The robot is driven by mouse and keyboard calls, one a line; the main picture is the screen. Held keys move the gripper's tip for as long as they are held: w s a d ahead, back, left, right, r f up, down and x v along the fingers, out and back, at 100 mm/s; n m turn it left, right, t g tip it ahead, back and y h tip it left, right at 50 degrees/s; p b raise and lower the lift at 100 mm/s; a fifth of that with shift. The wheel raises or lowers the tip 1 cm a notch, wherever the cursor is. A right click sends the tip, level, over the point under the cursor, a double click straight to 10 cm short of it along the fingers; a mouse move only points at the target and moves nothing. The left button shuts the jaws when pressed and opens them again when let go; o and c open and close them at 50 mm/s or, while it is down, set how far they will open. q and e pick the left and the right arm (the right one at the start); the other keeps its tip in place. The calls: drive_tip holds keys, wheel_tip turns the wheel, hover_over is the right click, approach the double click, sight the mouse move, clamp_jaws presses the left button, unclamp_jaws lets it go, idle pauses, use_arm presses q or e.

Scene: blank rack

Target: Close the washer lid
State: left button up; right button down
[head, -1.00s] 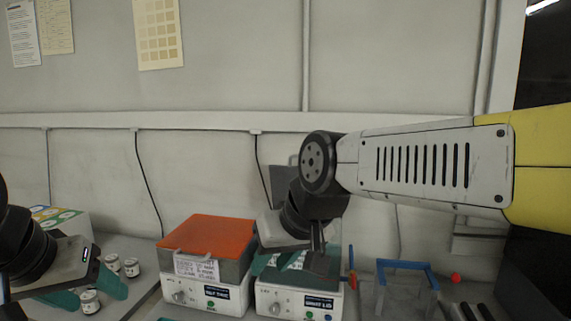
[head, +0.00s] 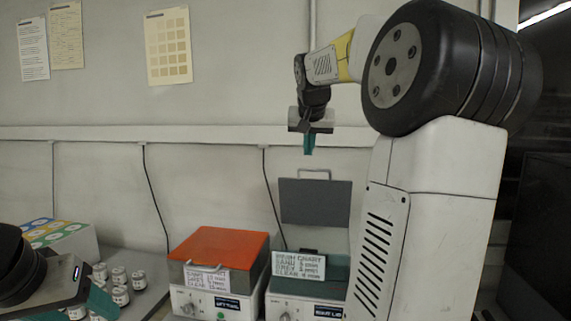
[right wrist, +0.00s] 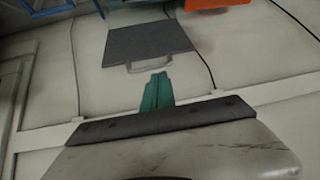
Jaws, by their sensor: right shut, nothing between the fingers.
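The grey washer lid (head: 315,203) stands open and upright at the back of the right-hand white washer (head: 300,307), with its handle at the top edge. A teal opening shows below it, partly behind a written card. My right gripper (head: 309,146) is shut and empty, above the lid and apart from it. In the right wrist view its teal fingers (right wrist: 157,90) point towards the lid's handle, with the grey lid (right wrist: 150,42) beyond. My left gripper (head: 80,308) is at the bottom left, its teal fingers apart and partly cut off by the frame edge.
A second washer with a shut orange lid (head: 219,247) stands directly to the left. Several small jars (head: 120,285) and a coloured box (head: 60,236) are farther left. The wall is close behind, with hanging cables. My right arm hides the area to the right.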

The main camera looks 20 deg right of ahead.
drive_tip(key=w+d+r+m+h, duration=0.1)
drive_tip(key=w+d+r+h, duration=0.1)
drive_tip(key=w+d+r, duration=0.15)
drive_tip(key=x, duration=0.3)
drive_tip(key=f+x, duration=0.1)
drive_tip(key=x, duration=0.2)
drive_tip(key=s+a+x, duration=0.1)
drive_tip(key=x, duration=0.3)
drive_tip(key=shift+a+f, duration=0.1)
drive_tip(key=shift+f, duration=0.2)
drive_tip(key=shift+s+a+f, duration=0.35)
drive_tip(key=shift+s+f, duration=0.05)
drive_tip(key=shift+s, duration=0.2)
drive_tip(key=shift+f, duration=0.1)
